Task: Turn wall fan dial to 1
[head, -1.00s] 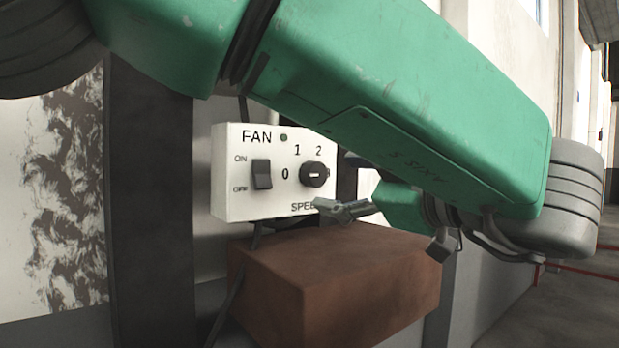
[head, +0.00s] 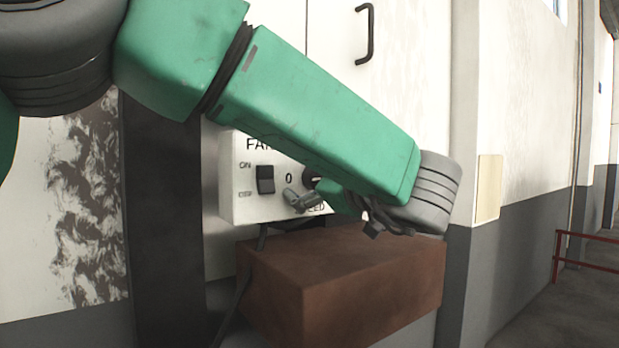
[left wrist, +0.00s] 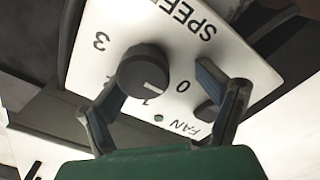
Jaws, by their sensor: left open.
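The white fan control box (head: 240,198) is on the wall in the head view, partly hidden by my left arm. Its dark round dial (head: 309,177) shows only in part there. In the left wrist view the dial (left wrist: 143,70) is clear, seen upside down, with a white mark on the side facing the 0 and 1; its exact setting is hard to tell. My left gripper (head: 298,197) is close in front of the box. In the left wrist view the open gripper (left wrist: 160,76) has one finger beside the dial and the other past the 0. My right gripper is not in view.
A dark on/off switch (head: 265,180) is left of the dial on the same box. A brown block-like box (head: 345,275) juts out just below. A cabinet door with a black handle (head: 366,35) is above. A dark post (head: 160,230) stands to the left.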

